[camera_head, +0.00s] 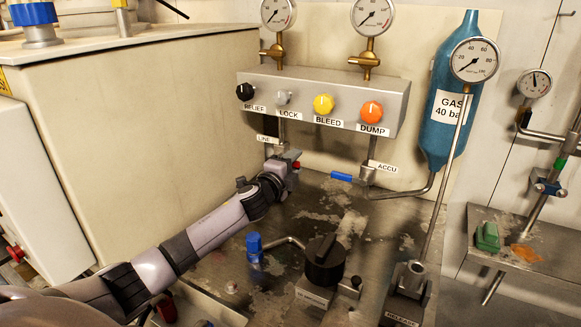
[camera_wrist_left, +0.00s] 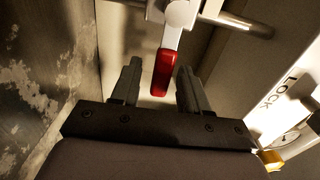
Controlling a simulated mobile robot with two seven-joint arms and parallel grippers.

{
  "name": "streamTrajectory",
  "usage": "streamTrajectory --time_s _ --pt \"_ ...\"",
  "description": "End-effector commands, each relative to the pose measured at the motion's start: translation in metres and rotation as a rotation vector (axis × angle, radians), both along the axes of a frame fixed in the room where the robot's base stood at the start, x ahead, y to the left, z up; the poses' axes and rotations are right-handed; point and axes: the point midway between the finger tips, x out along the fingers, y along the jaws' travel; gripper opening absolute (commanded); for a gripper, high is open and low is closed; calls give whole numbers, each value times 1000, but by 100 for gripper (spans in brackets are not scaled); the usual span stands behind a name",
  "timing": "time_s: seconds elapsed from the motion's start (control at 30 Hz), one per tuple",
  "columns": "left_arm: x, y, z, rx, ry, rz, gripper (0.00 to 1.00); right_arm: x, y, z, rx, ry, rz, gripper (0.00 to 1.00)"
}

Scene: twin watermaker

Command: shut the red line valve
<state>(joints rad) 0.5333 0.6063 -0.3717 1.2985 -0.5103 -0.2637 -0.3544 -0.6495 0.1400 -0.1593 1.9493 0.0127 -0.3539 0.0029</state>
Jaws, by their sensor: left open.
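The red line valve handle (camera_wrist_left: 164,73) hangs from a pale valve body (camera_wrist_left: 180,14) on a metal pipe in the left wrist view. My left gripper (camera_wrist_left: 158,80) is open, with one finger on each side of the red handle and a visible gap to both. In the head view, my left gripper (camera_head: 287,168) is at the LINE valve below the manifold, and a small bit of the red handle (camera_head: 296,164) shows beside it. The gripper and wrist hide most of the valve there. My right gripper is not in view.
The manifold (camera_head: 330,96) with several knobs is just above the gripper. A blue-handled valve (camera_head: 341,177) labelled ACCU is to the right. A black knob (camera_head: 325,258) and a blue-capped fitting (camera_head: 254,247) stand on the worn deck. A large beige box (camera_head: 140,130) is at left.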

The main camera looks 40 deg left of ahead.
Motion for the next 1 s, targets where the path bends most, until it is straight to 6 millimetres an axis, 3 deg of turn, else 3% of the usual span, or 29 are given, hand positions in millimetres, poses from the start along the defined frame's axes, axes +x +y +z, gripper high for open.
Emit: streamTrajectory --time_s 0.6,1.0 --pt "-62 -6 -1 0 2 2 45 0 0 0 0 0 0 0" --pt "-70 -7 0 0 1 2 45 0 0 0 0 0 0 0"
